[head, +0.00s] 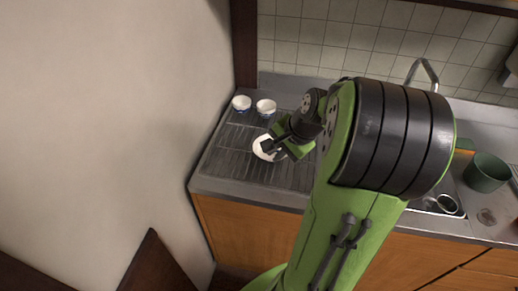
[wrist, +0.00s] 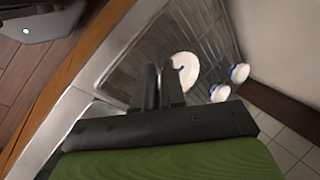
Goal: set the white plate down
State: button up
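The white plate (head: 261,153) lies over the dark ribbed draining area of the counter in the head view. It looks roughly level; I cannot tell whether it rests on the surface or is slightly above it. My gripper (head: 268,145) is at the plate, its dark fingers covering part of it. In the wrist view the two fingers (wrist: 160,66) are close together with a narrow gap. The plate (wrist: 187,68) shows just right of the right finger, which hides its left edge. Whether the fingers pinch the rim cannot be seen.
Two white bowls with blue marks, a left one (head: 241,103) and a right one (head: 266,107), stand behind the plate. The draining area (head: 225,160) is clear to the left. A wall bounds it at left. A green pot (head: 486,172) and sink are at right.

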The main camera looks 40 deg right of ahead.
jog(key=s+d+f+m+t+b, duration=0.2)
jog(key=s+d+f+m+t, duration=0.15)
jog(key=d+m, duration=0.45)
jog(key=n+b, duration=0.2)
jog(key=b, duration=0.2)
send_near(278, 167)
jog(key=w, duration=0.3)
jog(key=shift+w+d+r+g, duration=0.1)
jog(key=shift+w+r+g, duration=0.05)
jog(key=shift+w+g, duration=0.15)
jog(key=b+x, duration=0.1)
jog(key=x, duration=0.4)
jog(key=shift+w+b, duration=0.1)
jog(key=shift+b, duration=0.2)
jog(key=shift+c, duration=0.4)
grip_shut()
